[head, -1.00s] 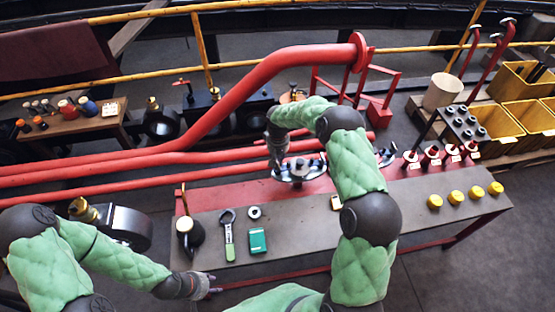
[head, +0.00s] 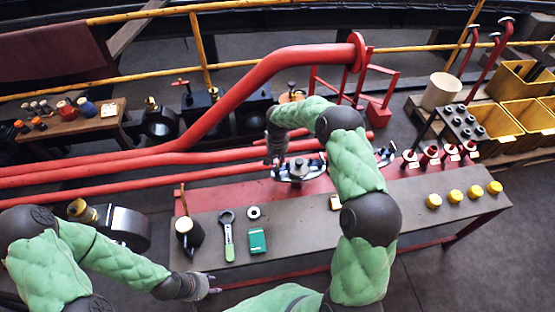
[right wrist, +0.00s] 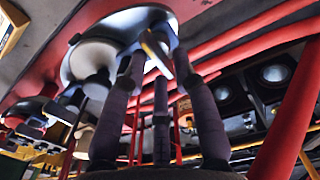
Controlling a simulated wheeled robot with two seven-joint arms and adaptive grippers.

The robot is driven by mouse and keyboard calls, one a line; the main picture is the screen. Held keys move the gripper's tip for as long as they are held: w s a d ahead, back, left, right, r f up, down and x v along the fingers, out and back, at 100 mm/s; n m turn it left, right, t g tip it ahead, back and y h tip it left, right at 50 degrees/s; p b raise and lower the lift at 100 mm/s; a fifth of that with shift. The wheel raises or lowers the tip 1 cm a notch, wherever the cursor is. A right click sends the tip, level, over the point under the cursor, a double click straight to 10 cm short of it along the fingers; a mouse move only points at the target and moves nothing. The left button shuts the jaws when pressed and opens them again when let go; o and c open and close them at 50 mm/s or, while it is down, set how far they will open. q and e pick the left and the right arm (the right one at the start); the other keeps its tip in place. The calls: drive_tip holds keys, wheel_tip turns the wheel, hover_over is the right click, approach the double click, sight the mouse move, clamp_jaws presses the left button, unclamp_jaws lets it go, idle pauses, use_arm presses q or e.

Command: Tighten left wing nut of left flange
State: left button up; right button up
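The left flange (head: 299,170) is a dark metal disc with fittings on the red strip of the bench, at mid picture in the head view. My right gripper (head: 276,155) is at its left edge. In the right wrist view the flange (right wrist: 120,35) is close above, and the fingers (right wrist: 158,62) stand either side of a brass-coloured wing piece (right wrist: 157,52). I cannot tell whether they press on it. My left gripper (head: 213,285) is off the bench's front edge, empty, its fingers apart. The right flange (head: 386,156) is partly hidden by my right arm.
A large red pipe (head: 250,85) runs behind. Red valves (head: 430,155) stand at right.

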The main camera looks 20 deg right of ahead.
idle(0.3)
wheel_tip(320, 180, up, 12)
idle(0.5)
idle(0.5)
